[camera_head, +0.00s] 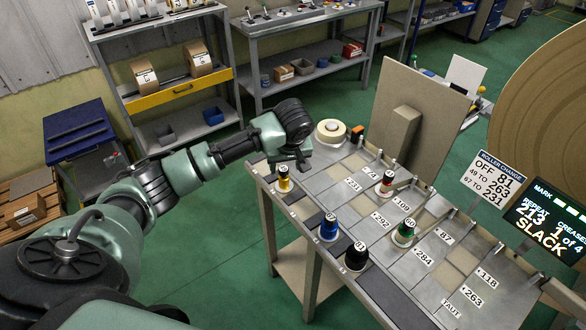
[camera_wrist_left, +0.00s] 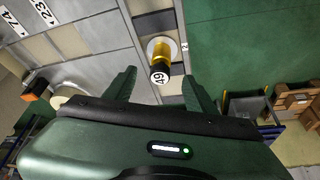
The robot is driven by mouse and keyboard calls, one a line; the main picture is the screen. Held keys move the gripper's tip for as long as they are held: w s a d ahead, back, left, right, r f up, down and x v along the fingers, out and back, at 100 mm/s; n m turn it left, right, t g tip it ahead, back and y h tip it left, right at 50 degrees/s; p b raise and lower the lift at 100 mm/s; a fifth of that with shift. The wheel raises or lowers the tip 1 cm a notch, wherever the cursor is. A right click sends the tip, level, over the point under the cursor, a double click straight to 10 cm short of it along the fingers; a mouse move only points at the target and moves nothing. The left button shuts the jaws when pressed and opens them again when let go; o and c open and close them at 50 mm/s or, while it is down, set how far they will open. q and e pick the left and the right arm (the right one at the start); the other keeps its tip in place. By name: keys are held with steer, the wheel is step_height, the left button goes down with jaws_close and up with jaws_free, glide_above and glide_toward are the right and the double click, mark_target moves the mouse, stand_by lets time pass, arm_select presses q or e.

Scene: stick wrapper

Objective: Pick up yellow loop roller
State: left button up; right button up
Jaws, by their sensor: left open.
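The yellow loop roller (camera_head: 284,179) stands upright at the left corner of the table. In the left wrist view the yellow roller (camera_wrist_left: 160,66) has a black top marked 49 and a pale round base, and lies ahead of and between the fingertips. My left gripper (camera_head: 291,160) is above and slightly beyond the roller in the head view. In the wrist view my left gripper (camera_wrist_left: 160,85) is open and empty, with no visible contact. My right gripper is not in view.
A blue roller (camera_head: 329,227), a black roller (camera_head: 356,256), a green roller (camera_head: 404,232) and a red roller (camera_head: 385,183) stand on the table (camera_head: 375,290). A cream tape roll (camera_head: 331,130) lies near the left gripper. A tall beige panel (camera_head: 416,110) stands at the back.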

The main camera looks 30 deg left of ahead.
mark_target(284, 170)
arm_select(q)
steer(key=shift+w+a+f, duration=0.1)
steer(key=shift+w+f, duration=0.1)
steer(key=shift+w, duration=0.1)
steer(key=shift+a+f, duration=0.15)
steer(key=shift+f, duration=0.2)
steer(key=shift+a+f+p, duration=0.25)
steer(key=shift+f+p, duration=0.15)
steer(key=shift+f, duration=0.1)
steer(key=shift+a+f+p, duration=0.2)
steer(key=shift+f+p, duration=0.15)
steer(key=shift+f, duration=0.1)
steer(key=x, duration=0.3)
steer(key=shift+w+d+r, duration=0.1)
steer(key=shift+w, duration=0.15)
steer(key=shift+w+f, duration=0.15)
steer(key=shift+f, duration=0.35)
steer(key=c, duration=1)
jaws_close()
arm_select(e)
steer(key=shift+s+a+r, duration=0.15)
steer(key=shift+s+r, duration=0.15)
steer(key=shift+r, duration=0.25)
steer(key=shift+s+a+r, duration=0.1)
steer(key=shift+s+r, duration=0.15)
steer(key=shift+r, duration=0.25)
